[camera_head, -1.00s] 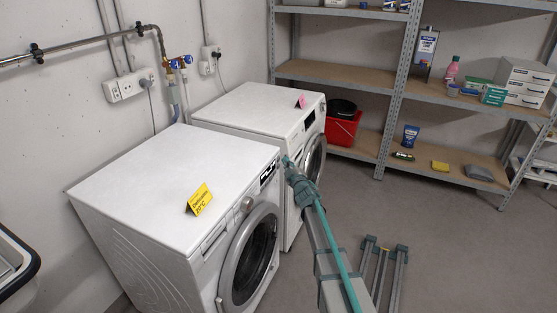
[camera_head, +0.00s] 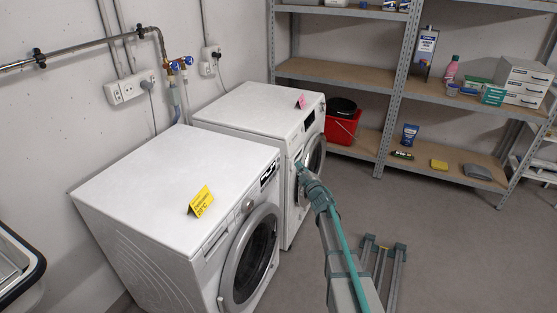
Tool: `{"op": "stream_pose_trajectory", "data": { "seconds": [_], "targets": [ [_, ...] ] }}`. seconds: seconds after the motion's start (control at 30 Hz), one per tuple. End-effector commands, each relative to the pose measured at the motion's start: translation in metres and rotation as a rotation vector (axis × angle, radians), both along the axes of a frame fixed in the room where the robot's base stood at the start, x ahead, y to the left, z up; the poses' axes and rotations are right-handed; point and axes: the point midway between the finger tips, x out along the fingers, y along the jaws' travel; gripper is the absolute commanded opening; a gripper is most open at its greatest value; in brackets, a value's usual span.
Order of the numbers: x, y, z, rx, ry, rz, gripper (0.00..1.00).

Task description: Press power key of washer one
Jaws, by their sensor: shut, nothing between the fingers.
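Two white front-loading washers stand side by side. The nearer washer (camera_head: 165,180) carries a yellow card (camera_head: 201,201) on its top, a round knob (camera_head: 248,205) and a dark display (camera_head: 268,175) on its front panel. The farther washer (camera_head: 250,108) carries a pink card (camera_head: 301,102) and has a dark display (camera_head: 309,120). Which one is washer one cannot be read. My gripper (camera_head: 299,166) is shut and empty, in front of the machines, to the right of the nearer display and apart from it in the picture. It overlaps the farther washer's front. The power key is too small to make out.
A metal shelf rack (camera_head: 388,120) with bottles and boxes stands behind, with a red bucket (camera_head: 342,127) on its low shelf. Pipes and sockets (camera_head: 130,86) line the left wall. The grey floor (camera_head: 450,235) at right is mostly clear.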

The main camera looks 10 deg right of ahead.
Motion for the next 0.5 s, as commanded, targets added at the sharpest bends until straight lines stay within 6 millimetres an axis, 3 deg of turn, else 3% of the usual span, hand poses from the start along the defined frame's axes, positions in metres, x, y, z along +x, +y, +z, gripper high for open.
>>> {"op": "stream_pose_trajectory", "data": {
  "seconds": [0.5],
  "targets": [
    [-0.0042, -0.0066, 0.0001, 0.0, 0.0, 0.0, 0.0]
  ]
}}
